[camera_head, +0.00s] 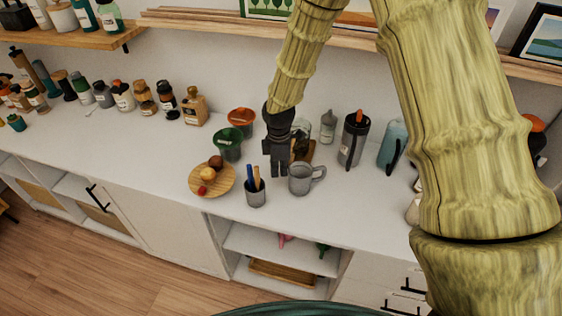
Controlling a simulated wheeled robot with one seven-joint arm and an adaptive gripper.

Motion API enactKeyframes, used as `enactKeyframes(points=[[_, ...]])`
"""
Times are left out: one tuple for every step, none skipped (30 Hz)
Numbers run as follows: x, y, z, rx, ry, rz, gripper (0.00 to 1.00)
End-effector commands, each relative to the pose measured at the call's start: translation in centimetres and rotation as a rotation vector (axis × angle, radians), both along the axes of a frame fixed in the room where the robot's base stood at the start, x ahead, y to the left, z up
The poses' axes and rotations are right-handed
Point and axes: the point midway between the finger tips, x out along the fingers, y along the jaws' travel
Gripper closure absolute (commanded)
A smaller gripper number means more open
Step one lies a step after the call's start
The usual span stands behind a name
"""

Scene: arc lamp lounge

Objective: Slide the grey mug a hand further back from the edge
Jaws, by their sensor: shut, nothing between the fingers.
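The grey mug (301,179) stands upright on the white counter (135,150), its handle pointing right. It is near the front edge, with a strip of counter in front of it. My gripper (279,173) points down just left of and slightly behind the mug, its fingers shut and empty. I cannot tell whether the fingers touch the mug. The mug's near side and handle are in plain view.
A grey cup with pens (255,195) stands left of the mug, close to the edge. A round wooden plate with fruit (213,184) is further left. Behind are a green pot (228,146), a wooden board (303,154), a glass jar (328,127) and a dark canister (352,142).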

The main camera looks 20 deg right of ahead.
Motion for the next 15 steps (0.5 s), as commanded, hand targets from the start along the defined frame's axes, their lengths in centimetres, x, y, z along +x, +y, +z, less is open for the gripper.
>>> enactKeyframes(points=[[-0.1, -0.1, -0.5, -0.001, 0.002, 0.000, 1.00], [-0.1, -0.1, -0.8, -0.001, 0.002, -0.001, 1.00], [-0.1, -0.1, -1.3, -0.001, 0.002, -0.001, 1.00], [-0.1, -0.1, -1.6, -0.001, 0.002, -0.002, 1.00], [-0.1, -0.1, -1.9, -0.001, 0.003, -0.002, 1.00], [-0.1, -0.1, -2.4, -0.001, 0.003, -0.002, 1.00], [-0.2, -0.1, -2.7, 0.000, 0.002, -0.002, 1.00], [-0.2, -0.1, -3.0, 0.000, 0.002, -0.002, 1.00], [-0.1, -0.1, -3.4, 0.000, 0.002, -0.002, 1.00], [-0.1, -0.1, -3.6, 0.000, 0.002, -0.002, 1.00], [-0.1, -0.2, -3.9, 0.000, 0.002, -0.002, 1.00], [-0.1, -0.2, -4.2, 0.000, 0.001, -0.002, 1.00], [-0.1, -0.2, -4.4, 0.000, 0.001, -0.003, 1.00], [-0.1, -0.2, -4.6, 0.000, 0.000, -0.003, 1.00], [-0.1, -0.2, -4.8, 0.000, 0.000, -0.003, 1.00]])
